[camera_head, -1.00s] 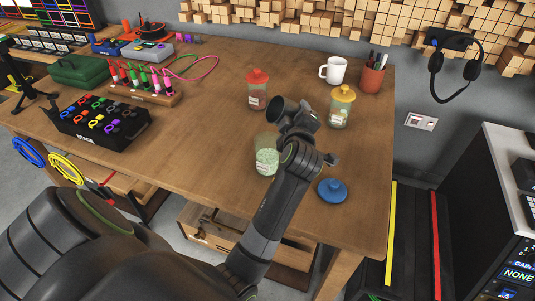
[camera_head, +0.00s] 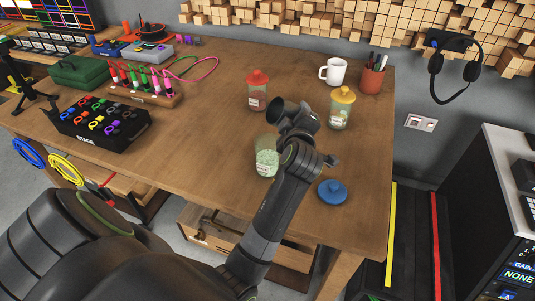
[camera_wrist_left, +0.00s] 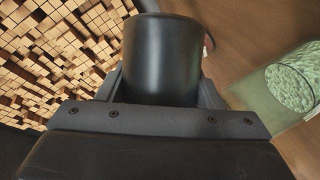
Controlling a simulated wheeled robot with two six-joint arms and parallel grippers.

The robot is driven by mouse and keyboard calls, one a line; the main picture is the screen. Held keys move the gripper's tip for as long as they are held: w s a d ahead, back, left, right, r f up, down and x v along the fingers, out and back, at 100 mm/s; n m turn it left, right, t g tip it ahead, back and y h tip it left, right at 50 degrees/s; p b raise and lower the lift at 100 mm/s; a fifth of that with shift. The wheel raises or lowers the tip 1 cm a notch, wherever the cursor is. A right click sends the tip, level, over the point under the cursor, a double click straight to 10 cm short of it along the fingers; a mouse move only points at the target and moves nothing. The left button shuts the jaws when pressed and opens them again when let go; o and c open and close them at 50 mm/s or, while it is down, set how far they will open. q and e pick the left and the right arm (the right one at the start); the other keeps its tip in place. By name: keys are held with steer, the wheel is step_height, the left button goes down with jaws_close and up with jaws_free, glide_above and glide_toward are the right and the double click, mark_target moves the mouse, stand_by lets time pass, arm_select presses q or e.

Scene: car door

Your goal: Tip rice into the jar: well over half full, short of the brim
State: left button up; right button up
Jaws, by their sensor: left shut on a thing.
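A glass jar (camera_head: 266,157) stands upright and uncovered on the wooden table, with pale rice in its lower part and clear glass above. The rice also shows through the jar in the left wrist view (camera_wrist_left: 290,88). My left gripper (camera_head: 297,121) is shut on a black cup (camera_head: 277,109), held above and just right of the jar. The cup is tilted, its dark mouth toward the left; I cannot see whether rice is in it. The cup fills the middle of the left wrist view (camera_wrist_left: 162,60). A blue lid (camera_head: 332,191) lies right of the jar. My right gripper is not in view.
A red-lidded jar (camera_head: 257,91) and a yellow-lidded jar (camera_head: 341,108) stand behind. A white mug (camera_head: 334,71) and a pen pot (camera_head: 371,79) are at the back right. A black box of cables (camera_head: 103,121) sits on the left. The table's centre-left is clear.

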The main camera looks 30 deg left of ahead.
arm_select(q)
steer(key=shift+r+n+t+b, duration=0.1)
steer(key=shift+n+t+b, duration=0.25)
steer(key=shift+b, duration=0.3)
stand_by(1.3)
steer(key=shift+n+b, duration=0.45)
steer(key=shift+b, duration=0.2)
steer(key=shift+r, duration=0.1)
stand_by(0.5)
